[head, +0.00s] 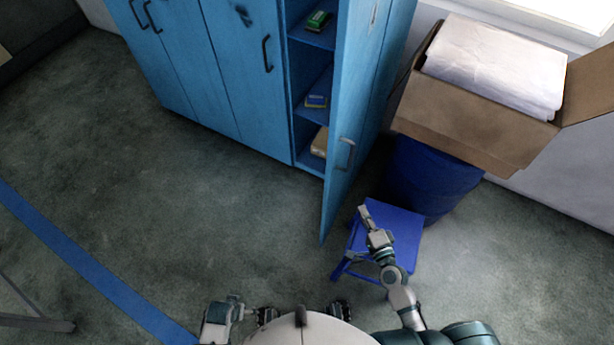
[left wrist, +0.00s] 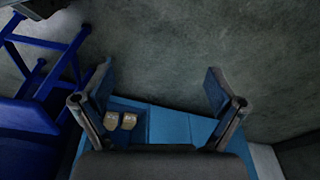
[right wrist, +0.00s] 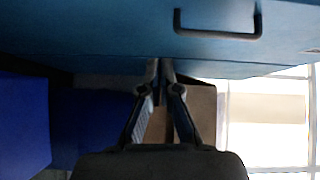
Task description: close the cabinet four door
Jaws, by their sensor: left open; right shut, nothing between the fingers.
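The blue cabinet (head: 225,75) has its rightmost door (head: 350,100) standing wide open toward me. The door's dark handle (head: 345,155) faces right, and it also shows at the top of the right wrist view (right wrist: 217,33). My right gripper (head: 362,212) is shut and empty, on the door's outer side, just right of its lower front part and above the stool. In the right wrist view its fingertips (right wrist: 160,62) are close to the blue door panel; contact cannot be told. My left gripper (left wrist: 160,88) is open and empty, low near my body.
The open compartment holds a green box (head: 318,20), a blue-yellow box (head: 316,101) and a tan item (head: 320,142). A blue stool (head: 405,222) stands below my right gripper. Behind it a blue barrel (head: 430,180) carries an open carton (head: 470,115).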

